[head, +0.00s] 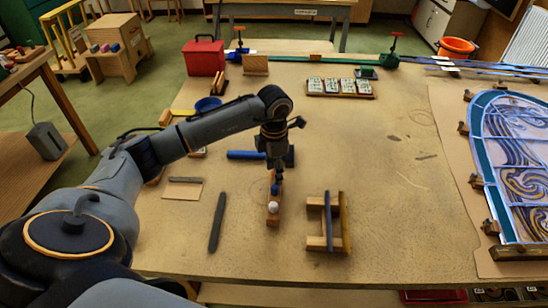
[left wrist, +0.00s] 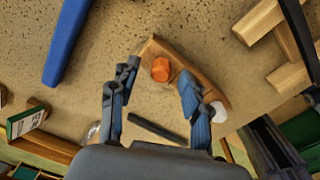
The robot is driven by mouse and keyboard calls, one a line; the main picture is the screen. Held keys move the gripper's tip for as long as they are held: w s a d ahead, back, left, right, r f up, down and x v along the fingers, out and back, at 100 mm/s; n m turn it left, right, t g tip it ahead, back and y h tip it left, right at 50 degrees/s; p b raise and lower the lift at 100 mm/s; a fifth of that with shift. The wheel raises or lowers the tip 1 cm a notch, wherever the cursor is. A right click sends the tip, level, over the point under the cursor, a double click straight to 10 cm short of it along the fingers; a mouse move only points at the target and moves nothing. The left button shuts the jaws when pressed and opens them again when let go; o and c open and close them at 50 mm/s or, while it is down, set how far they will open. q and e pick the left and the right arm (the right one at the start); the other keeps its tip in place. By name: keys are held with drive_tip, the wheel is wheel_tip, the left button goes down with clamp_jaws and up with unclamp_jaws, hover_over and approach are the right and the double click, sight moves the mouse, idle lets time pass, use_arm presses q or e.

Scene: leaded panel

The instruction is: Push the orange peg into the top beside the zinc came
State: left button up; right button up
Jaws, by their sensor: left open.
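In the head view the orange peg is hidden behind my left gripper (head: 277,178), which points down over the far end of the holder (head: 273,216). A white-topped peg (head: 273,207) and a blue one (head: 275,189) show there. My left gripper (left wrist: 158,74) holds nothing. The leaded panel (head: 515,165) lies at the right. I cannot tell which strip is the zinc came. My right gripper is not in view.
A wooden rack with bars (head: 325,243) stands right of the holder. A dark strip (head: 217,222) lies left of it and a blue bar (head: 242,154) behind. Small wooden blocks (head: 477,181) edge the panel. The table between rack and panel is clear.

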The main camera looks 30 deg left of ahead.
use_arm(q)
drive_tip(key=shift+f, duration=0.15)
drive_tip(key=shift+c, duration=0.4)
clamp_jaws()
drive_tip(key=c, duration=0.6)
unclamp_jaws()
clamp_jaws()
drive_tip(key=shift+r+p, duration=0.45)
drive_tip(key=shift+r, duration=0.5)
drive_tip(key=shift+r+p, duration=0.85)
drive_tip(key=shift+r, duration=0.75)
drive_tip(key=shift+c, duration=1.3)
unclamp_jaws()
